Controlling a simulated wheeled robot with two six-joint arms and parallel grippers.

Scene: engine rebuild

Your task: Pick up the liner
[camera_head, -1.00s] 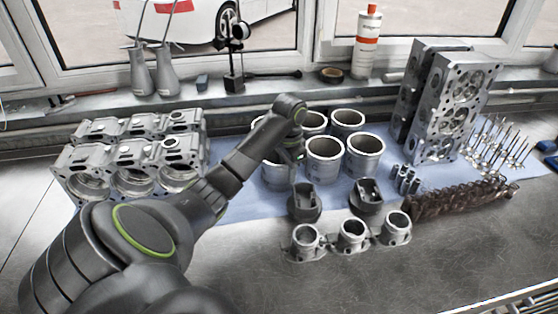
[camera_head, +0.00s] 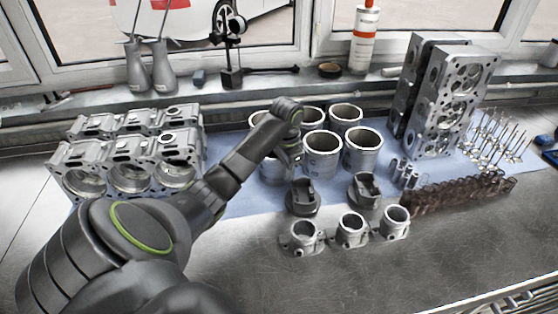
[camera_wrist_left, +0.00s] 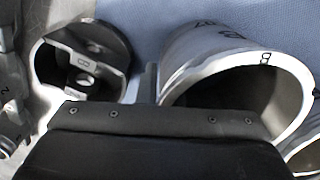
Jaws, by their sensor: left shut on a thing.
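Several metal liners stand in two rows on the blue cloth in the head view. The front-left liner (camera_head: 271,171) is partly hidden by my left arm. In the left wrist view, a liner (camera_wrist_left: 225,58) marked 8 fills the right side, with its open bore facing the camera. My left gripper (camera_head: 294,160) is at the front-left liner, beside the front-middle liner (camera_head: 321,160). It is shut on a liner, apparently the front-left one, though the fingertips are mostly hidden. My right gripper is not in view.
Two dark pistons, one at left (camera_head: 302,200) and one at right (camera_head: 365,190), stand just in front. Metal flanged cylinders (camera_head: 351,231) are nearer. An engine block (camera_head: 130,155) stands at left, cylinder heads (camera_head: 450,100) at right.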

